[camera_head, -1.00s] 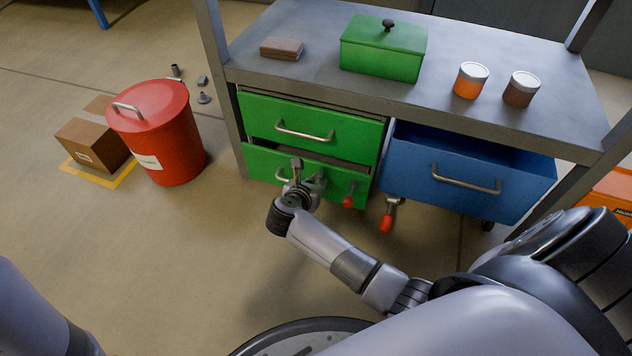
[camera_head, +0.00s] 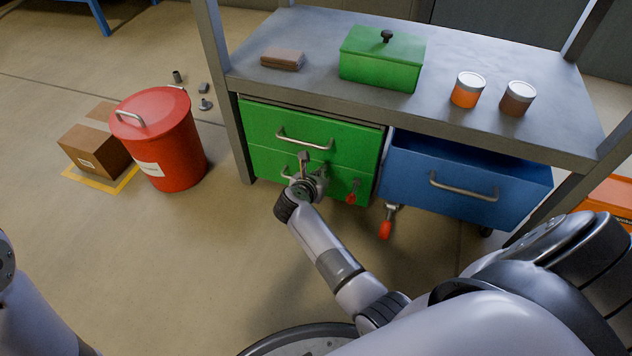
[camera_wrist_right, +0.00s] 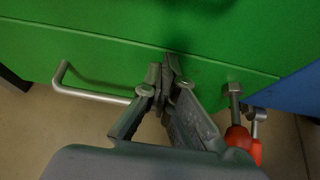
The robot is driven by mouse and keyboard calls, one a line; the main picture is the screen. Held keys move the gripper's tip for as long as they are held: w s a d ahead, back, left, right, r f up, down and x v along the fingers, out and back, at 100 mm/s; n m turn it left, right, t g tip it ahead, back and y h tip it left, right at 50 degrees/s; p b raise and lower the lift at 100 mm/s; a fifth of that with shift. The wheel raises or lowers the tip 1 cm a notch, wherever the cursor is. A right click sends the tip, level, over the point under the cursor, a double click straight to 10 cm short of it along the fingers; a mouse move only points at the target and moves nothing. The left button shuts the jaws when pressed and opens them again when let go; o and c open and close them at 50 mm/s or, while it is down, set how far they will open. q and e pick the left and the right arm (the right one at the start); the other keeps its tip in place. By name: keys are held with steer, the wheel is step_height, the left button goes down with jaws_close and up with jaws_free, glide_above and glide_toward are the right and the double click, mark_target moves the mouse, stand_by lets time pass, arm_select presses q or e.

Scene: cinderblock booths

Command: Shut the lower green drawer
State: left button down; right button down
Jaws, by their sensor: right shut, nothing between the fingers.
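The lower green drawer (camera_head: 262,160) is under the upper green drawer (camera_head: 350,132) in the workbench. Its front looks about flush with the upper one, with only a thin seam between them in the right wrist view. My right gripper (camera_head: 304,163) is shut and empty, with its fingertips at the lower drawer's front near the seam; it seems to touch, though contact is hard to confirm. In the right wrist view, the lower drawer's metal handle (camera_wrist_right: 95,95) runs to the left of the fingers (camera_wrist_right: 167,70), partly hidden by them. My left gripper is out of view.
A blue drawer (camera_head: 455,190) stands open to the right. A red bin (camera_head: 170,140) and a cardboard box (camera_head: 93,150) stand left. A green lidded box (camera_head: 380,62) and jars (camera_head: 467,90) sit on the bench top.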

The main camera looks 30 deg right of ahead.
steer(key=shift+d, duration=0.4)
